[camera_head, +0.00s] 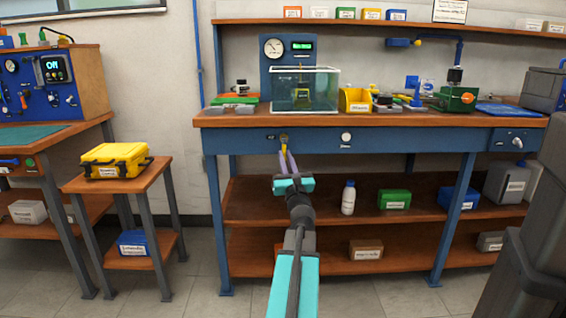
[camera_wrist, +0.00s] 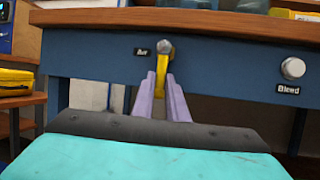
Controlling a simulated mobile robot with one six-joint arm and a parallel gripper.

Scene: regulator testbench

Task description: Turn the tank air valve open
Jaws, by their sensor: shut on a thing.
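The tank air valve is a yellow lever (camera_wrist: 165,54) on the blue front panel of the bench, beside a small label that seems to read "Air". It also shows in the head view (camera_head: 283,138), below the water tank (camera_head: 318,90). My gripper (camera_wrist: 166,76) has its two purple fingers around the lever's lower part, shut on it. The lever looks about vertical, its lower end between the fingertips. In the head view my gripper (camera_head: 287,153) reaches up to the panel from below. The fingers hide part of the lever.
A round silver "Bleed" knob (camera_wrist: 293,68) is to the right on the same panel (camera_wrist: 225,65). The wooden bench top (camera_head: 370,119) overhangs just above. A lower shelf (camera_head: 325,205) holds a white bottle (camera_head: 348,198) and boxes. A yellow case (camera_head: 115,160) stands on a side table at left.

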